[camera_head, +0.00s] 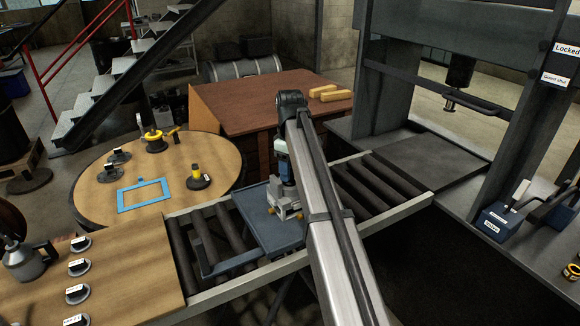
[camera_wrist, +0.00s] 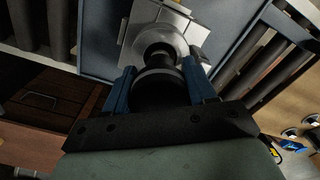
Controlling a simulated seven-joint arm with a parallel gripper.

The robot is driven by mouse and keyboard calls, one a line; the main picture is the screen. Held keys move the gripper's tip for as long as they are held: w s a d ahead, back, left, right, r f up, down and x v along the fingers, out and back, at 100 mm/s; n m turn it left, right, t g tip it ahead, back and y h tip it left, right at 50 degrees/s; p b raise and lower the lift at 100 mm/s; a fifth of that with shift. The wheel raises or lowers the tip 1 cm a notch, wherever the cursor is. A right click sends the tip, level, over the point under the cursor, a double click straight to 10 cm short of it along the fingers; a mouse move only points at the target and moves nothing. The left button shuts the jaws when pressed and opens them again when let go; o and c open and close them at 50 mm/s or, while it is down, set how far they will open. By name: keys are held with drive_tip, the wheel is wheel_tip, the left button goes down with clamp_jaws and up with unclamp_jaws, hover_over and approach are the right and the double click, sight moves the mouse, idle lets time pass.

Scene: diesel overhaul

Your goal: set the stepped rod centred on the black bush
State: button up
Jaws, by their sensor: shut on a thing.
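My gripper (camera_wrist: 160,88) points down over a pale metal fixture block (camera_wrist: 128,50), with its blue fingers shut on the dark stepped rod (camera_wrist: 158,76). The rod's wider collar shows between the fingers, and its narrower end points at a round grey seat on the block. A dark ring there may be the black bush, but the rod covers most of it. I cannot tell whether the rod touches it. In the head view my gripper (camera_head: 287,182) is close above the block (camera_head: 285,210), and my arm hides part of both.
The block stands on a blue tray (camera_head: 258,232) on a roller conveyor (camera_head: 205,245). A round table (camera_head: 105,195) with a blue frame (camera_head: 145,194) and small labelled parts is at left. A press frame (camera_head: 395,90) is at right. A brown table (camera_head: 245,105) stands behind.

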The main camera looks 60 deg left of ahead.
drive_tip(key=shift+f, duration=0.9)
idle(0.8)
drive_tip(key=o, duration=1.1)
drive_tip(key=shift+o, duration=0.5)
drive_tip(key=shift+f, duration=0.1)
drive_tip(key=shift+o, duration=1)
drive_tip(key=shift+s, duration=0.1)
drive_tip(key=shift+r, duration=4.6)
